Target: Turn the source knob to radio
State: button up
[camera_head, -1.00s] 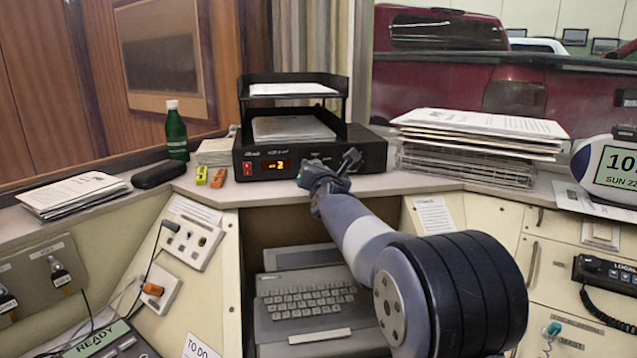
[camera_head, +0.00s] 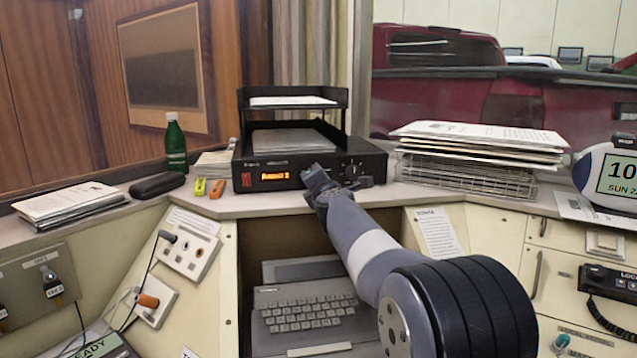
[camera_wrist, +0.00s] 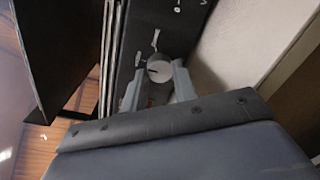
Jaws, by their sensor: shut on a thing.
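The black radio unit (camera_head: 225,180) stands on the desk under a paper tray, with a red switch (camera_head: 246,179) and a lit orange display (camera_head: 275,177). My gripper (camera_head: 316,178) is at its front panel, right of the display. In the wrist view, my gripper (camera_wrist: 159,80) has its two grey fingers on either side of a small round pale knob (camera_wrist: 159,70) and is shut on it. A dark pointer line shows on the knob's face. Its label is not legible, and my gripper hides it in the head view. Another dial (camera_head: 353,170) shows to the right.
A black two-level paper tray (camera_head: 290,90) stands on the unit. A wire basket with papers (camera_head: 470,170) is to the right, and a green bottle (camera_head: 176,145) to the left. A grey keyboard device (camera_head: 305,310) sits in the recess below. The desk's front edge runs under my arm.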

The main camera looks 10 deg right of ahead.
jog(key=shift+r, duration=0.1)
dwell(0.3)
jog(key=o, duration=1)
jog(key=shift+n, duration=0.3)
jog(key=n+p, duration=0.1)
jog(key=n, duration=0.2)
jog(key=n+p, duration=0.1)
jog(key=n, duration=0.1)
jog(key=shift+n+h, duration=0.3)
jog(key=n+p, duration=0.2)
jog(key=p, duration=0.3)
jog(key=shift+a+r+n, duration=0.1)
jog(key=shift+r+n, duration=0.05)
jog(key=shift+n, duration=0.15)
jog(key=shift+p, duration=0.7)
jog(key=n+p, duration=0.2)
jog(key=p, duration=0.7)
jog(key=shift+n+t, duration=0.3)
